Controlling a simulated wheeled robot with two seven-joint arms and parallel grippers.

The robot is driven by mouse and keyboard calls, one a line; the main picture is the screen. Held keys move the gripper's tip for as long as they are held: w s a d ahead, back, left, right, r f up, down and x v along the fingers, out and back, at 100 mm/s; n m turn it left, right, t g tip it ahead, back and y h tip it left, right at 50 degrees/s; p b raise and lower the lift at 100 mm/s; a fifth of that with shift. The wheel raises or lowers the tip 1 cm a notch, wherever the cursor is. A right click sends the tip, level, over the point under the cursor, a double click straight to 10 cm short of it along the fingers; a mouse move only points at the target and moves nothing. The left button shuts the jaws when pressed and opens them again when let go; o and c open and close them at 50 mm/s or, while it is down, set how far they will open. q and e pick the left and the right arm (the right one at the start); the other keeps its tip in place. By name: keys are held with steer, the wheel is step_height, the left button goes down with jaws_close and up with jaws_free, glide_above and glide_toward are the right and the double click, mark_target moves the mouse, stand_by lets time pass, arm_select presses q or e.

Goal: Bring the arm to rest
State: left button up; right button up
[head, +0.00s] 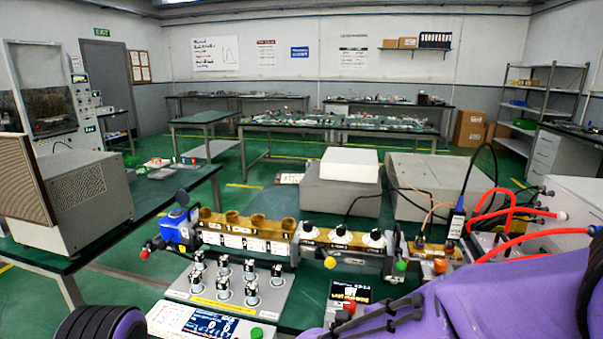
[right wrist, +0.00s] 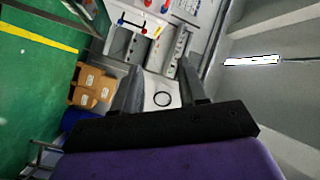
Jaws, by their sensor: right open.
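My right gripper (right wrist: 160,68) shows in the right wrist view with its two dark fingers apart and nothing between them. The microwave bench (head: 290,240) has brass waveguide sections, and a control panel (head: 215,305) with several knobs lies in front.
A grey-beige cabinet (head: 75,195) stands on the left table. Red hoses (head: 515,215) and cables run at the right, near my right arm. Cardboard boxes (right wrist: 92,85) stand on the floor in the wrist view. Green floor is free beyond the bench.

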steer(key=w+a+f+n+t+y, duration=0.1)
steer(key=w+f+n+t+y, duration=0.3)
steer(key=w+n+t+y, duration=0.3)
step_height(320, 180, down, 18)
steer(key=d+n+y, duration=0.2)
steer(key=n+y, duration=0.3)
steer(key=n, duration=0.3)
steer(key=s+d+f+n+g, duration=0.1)
steer(key=s+d+f+g, duration=0.2)
steer(key=s+f, duration=0.3)
steer(key=s+d+f+n+g+y, duration=0.1)
steer(key=s+d+f+g, duration=0.2)
steer(key=s+f, duration=0.4)
steer(key=s+d+f+n+g, duration=0.1)
steer(key=s+d+f+g, duration=0.2)
steer(key=s+f, duration=0.4)
steer(key=s+g, duration=0.1)
steer(key=s, duration=0.6)
steer(key=shift+s+y, duration=0.15)
steer(key=shift+y, duration=0.15)
steer(key=shift+f, duration=0.1)
